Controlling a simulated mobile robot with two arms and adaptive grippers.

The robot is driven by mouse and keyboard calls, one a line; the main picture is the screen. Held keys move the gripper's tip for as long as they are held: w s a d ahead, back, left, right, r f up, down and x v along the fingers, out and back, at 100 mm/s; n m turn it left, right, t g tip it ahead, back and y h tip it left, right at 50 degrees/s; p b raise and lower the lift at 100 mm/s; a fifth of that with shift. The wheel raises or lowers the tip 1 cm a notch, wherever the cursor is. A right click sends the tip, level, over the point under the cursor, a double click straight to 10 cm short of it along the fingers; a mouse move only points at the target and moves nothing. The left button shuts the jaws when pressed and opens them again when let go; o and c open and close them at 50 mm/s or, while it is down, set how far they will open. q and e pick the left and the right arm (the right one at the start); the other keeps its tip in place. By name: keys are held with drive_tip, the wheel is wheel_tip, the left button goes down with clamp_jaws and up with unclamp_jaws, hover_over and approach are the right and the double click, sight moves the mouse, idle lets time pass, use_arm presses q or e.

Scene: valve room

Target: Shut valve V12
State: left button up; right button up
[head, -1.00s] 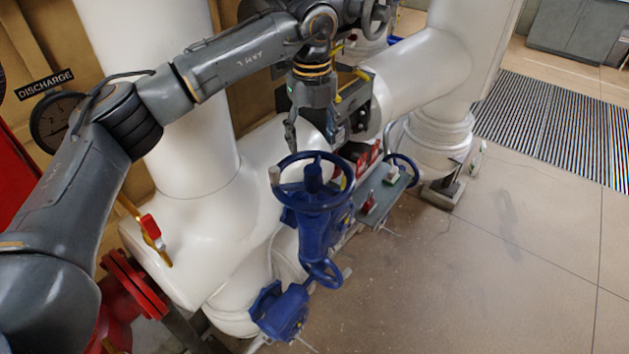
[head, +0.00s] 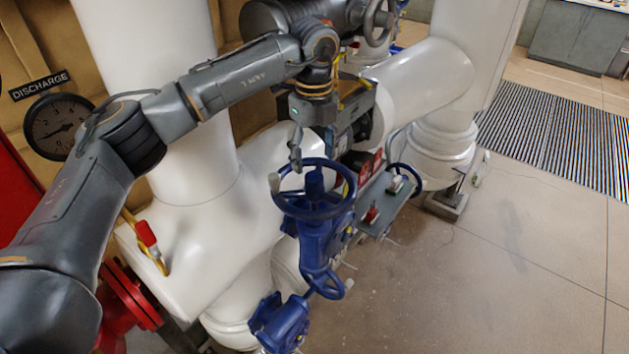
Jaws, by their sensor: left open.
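A blue valve with a horizontal blue handwheel (head: 345,204) stands in the middle of the head view, in front of the white pipes. A pale knob sticks up at the left of its rim. No V12 tag is readable on it. My left gripper (head: 296,160) points down at the back left part of the rim. It is open and its fingers are seen nearly edge-on. Whether a finger touches the rim cannot be told. My right gripper is not in view.
Thick white pipes (head: 196,160) stand behind and left of the valve. A small shelf (head: 385,203) with switches and a second blue wheel (head: 417,178) are at its right. A DISCHARGE gauge (head: 60,126) is at left. The floor at right is clear.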

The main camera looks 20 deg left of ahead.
sight(314, 176)
use_arm(q)
drive_tip(key=n, duration=0.3)
drive_tip(key=shift+f, duration=0.1)
drive_tip(key=shift+w+n+b, duration=0.1)
drive_tip(key=shift+n+b, duration=0.2)
drive_tip(key=shift+n, duration=0.6)
drive_tip(key=n+b, duration=0.1)
drive_tip(key=n, duration=0.7)
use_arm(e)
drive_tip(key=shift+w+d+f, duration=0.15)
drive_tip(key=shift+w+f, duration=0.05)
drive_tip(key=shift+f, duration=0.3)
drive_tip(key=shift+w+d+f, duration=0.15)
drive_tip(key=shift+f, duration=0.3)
use_arm(q)
drive_tip(key=shift+f+b, duration=2.45)
drive_tip(key=shift+f, duration=1)
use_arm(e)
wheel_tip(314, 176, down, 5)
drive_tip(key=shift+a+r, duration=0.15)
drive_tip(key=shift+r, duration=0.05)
